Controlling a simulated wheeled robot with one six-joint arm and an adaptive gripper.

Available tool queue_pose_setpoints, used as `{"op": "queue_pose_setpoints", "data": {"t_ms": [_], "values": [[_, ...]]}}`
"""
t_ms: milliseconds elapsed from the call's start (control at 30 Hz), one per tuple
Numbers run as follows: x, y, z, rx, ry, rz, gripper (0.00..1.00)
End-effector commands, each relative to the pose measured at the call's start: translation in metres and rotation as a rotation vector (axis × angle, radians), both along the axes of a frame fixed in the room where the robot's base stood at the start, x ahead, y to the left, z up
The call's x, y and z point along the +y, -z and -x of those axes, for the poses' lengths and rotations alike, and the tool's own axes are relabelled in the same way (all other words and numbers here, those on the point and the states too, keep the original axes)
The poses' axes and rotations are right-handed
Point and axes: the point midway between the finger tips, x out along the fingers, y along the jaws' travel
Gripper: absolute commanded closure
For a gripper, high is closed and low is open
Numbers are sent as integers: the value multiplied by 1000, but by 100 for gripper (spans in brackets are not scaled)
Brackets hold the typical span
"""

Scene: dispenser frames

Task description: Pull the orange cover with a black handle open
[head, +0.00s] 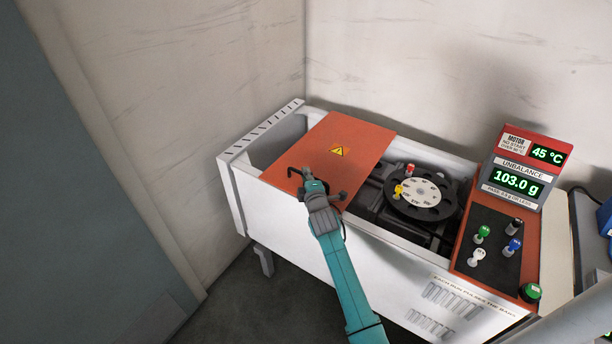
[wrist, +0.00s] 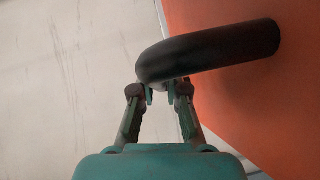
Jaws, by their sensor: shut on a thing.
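The orange cover (head: 335,150) with a yellow warning triangle lies over the left-middle part of the white machine, with the bay open to its right and a smaller gap at its left. The black handle (wrist: 215,52) is a bent bar standing out from the cover (wrist: 285,110) in the wrist view. In the head view the handle (head: 295,172) shows at the cover's front edge, partly hidden by my gripper. My gripper (wrist: 158,92) has its fingertips shut on the handle near its bend.
In the open bay sits a black rotor disc (head: 425,192) with red and yellow pegs. An orange control panel (head: 507,245) with several coloured knobs and a display (head: 521,175) reading 45 °C and 103.0 g is at the right. Walls stand close behind and left.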

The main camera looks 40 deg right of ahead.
Motion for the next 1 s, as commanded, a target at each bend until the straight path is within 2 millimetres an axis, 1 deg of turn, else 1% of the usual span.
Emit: {"op": "queue_pose_setpoints", "data": {"t_ms": [67, 100, 200, 500, 633, 767, 1000], "values": [[0, 1, 0, 2, 0, -1, 100], [0, 1, 0, 2, 0, -1, 82], [0, 1, 0, 2, 0, -1, 61], [1, 0, 1, 1, 0, 0, 61], [4, 0, 7, 1, 0, 0, 61], [11, -2, 24, 2, 0, -1, 61], [30, -7, 64, 2, -1, -1, 61]]}}
